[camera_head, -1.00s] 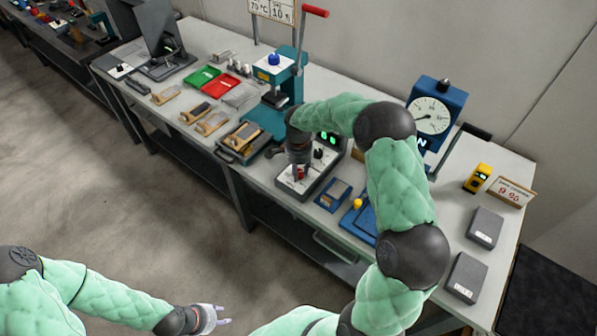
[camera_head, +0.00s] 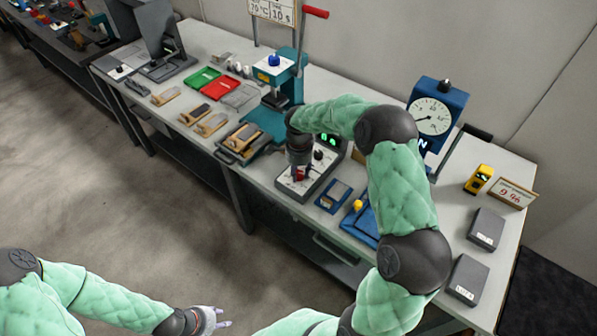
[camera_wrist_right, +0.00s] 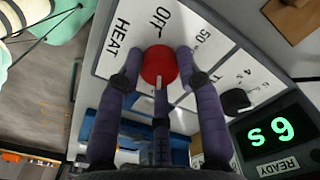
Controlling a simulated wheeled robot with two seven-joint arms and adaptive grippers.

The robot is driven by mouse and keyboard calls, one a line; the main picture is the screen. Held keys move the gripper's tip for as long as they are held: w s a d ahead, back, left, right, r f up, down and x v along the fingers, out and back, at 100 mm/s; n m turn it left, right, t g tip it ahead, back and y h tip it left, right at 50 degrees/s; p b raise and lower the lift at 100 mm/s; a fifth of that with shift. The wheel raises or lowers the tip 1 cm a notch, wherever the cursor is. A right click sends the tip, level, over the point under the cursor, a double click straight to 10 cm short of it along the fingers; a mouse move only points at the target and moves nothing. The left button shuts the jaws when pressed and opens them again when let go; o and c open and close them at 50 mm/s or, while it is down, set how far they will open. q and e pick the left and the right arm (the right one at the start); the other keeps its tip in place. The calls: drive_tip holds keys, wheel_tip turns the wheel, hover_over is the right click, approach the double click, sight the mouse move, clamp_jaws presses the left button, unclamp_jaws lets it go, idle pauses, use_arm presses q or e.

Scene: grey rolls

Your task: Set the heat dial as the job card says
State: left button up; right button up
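The heat dial is a red round knob (camera_wrist_right: 158,62) on a white panel lettered HEAT, OFF and 50 in the right wrist view. A short pale mark on it points toward the picture's bottom. My right gripper (camera_wrist_right: 158,75) has purple fingers on both sides of the knob, seemingly touching it, and one finger below. In the head view the gripper (camera_head: 299,172) is over the control box (camera_head: 322,178). The job card (camera_head: 272,10) reads 70 °C and 10 s. My left gripper (camera_head: 222,317) is open and empty, low in the picture, away from the table.
A black dial (camera_wrist_right: 236,100) and a green display (camera_wrist_right: 270,132) with READY sit beside the heat dial. A teal press (camera_head: 280,72) stands behind the box. A blue gauge (camera_head: 436,108) stands to the right, and a blue tray (camera_head: 362,222) lies near the front edge.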

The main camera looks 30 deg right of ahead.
sight(300, 172)
drive_tip(key=o, duration=0.3)
drive_tip(key=shift+w+d+r, duration=0.1)
drive_tip(key=shift+d, duration=0.15)
drive_tip(key=shift+a, duration=0.1)
wheel_tip(300, 172, up, 12)
idle(0.7)
